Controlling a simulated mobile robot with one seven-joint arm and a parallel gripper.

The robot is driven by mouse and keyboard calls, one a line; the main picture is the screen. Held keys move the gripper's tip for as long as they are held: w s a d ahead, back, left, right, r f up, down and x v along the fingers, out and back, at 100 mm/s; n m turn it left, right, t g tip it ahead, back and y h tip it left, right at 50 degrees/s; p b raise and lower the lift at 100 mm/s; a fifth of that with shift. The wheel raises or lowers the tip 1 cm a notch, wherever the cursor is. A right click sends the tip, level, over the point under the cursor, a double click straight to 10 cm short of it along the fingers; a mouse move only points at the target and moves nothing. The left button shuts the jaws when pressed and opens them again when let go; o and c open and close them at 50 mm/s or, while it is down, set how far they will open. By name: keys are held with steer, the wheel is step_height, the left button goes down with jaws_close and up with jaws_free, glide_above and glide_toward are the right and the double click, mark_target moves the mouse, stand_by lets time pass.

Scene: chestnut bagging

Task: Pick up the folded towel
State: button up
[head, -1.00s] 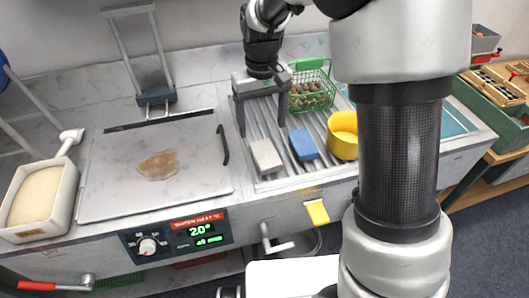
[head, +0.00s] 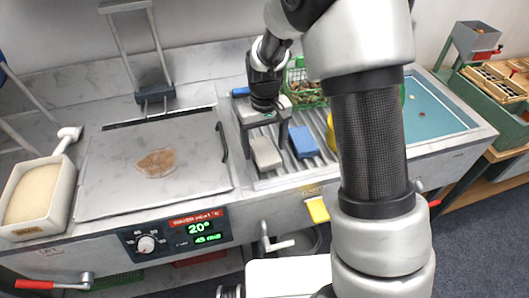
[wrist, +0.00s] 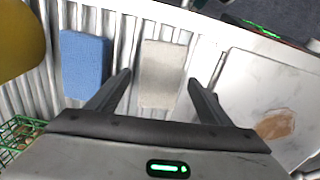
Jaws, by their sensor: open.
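A pale grey-beige folded block (head: 266,154), which looks like the folded towel, lies on the ribbed metal drainer. It also shows in the wrist view (wrist: 162,72), between my two fingers. My gripper (head: 264,148) is open and empty, pointing down over this towel with one finger to each side. In the wrist view my gripper (wrist: 158,82) straddles the towel's long sides, with gaps on both. How high the fingertips are above the drainer is hard to tell. The towel's far end is partly hidden by my gripper in the head view.
A blue block (head: 303,142) lies just right of the towel. A yellow bowl (wrist: 20,38) and a green wire basket (head: 294,76) stand close by. A metal plate (head: 100,180) with a brown patch is at left. A yellow cloth (head: 317,210) hangs at the front edge.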

mark_target(264, 149)
steer(key=shift+c, duration=0.3)
steer(key=c, duration=1.1)
steer(key=shift+o, duration=0.2)
steer(key=shift+r, duration=0.15)
step_height(264, 149, up, 10)
steer(key=shift+p, duration=0.45)
steer(key=shift+o, duration=1.3)
steer(key=shift+c, duration=0.8)
steer(key=shift+w+a, duration=0.1)
